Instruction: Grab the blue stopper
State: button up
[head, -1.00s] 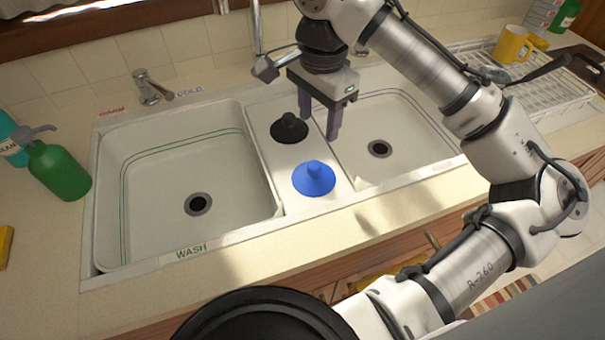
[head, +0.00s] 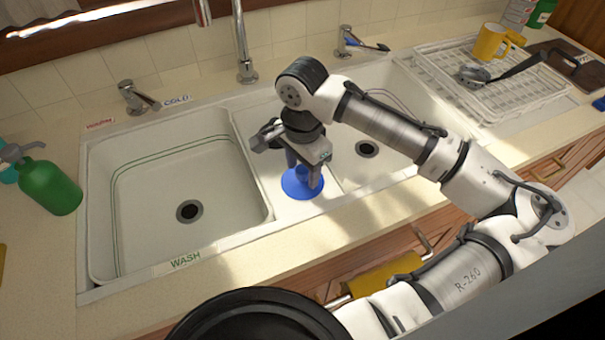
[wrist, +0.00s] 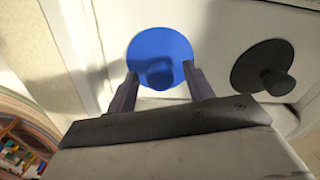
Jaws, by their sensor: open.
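The blue stopper (head: 296,187) sits on the white ledge between the two sink basins, with its knob up. It also shows in the wrist view (wrist: 150,48), where its round base and knob lie between and just beyond my fingertips. My gripper (head: 303,180) points down over the stopper, fingers apart, and partly hides it in the head view. In the wrist view my gripper (wrist: 158,82) is open and empty. I cannot tell whether the fingers touch the stopper.
A black stopper (wrist: 263,68) lies on the same ledge beside the blue one; my arm hides it in the head view. The left basin (head: 150,215) is empty. Faucets (head: 140,97) stand behind. A dish rack (head: 530,95) is at right, a green bottle (head: 50,187) at left.

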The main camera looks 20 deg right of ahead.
jog(key=shift+f, duration=0.65)
jog(key=c, duration=1.1)
jog(key=shift+r, duration=0.1)
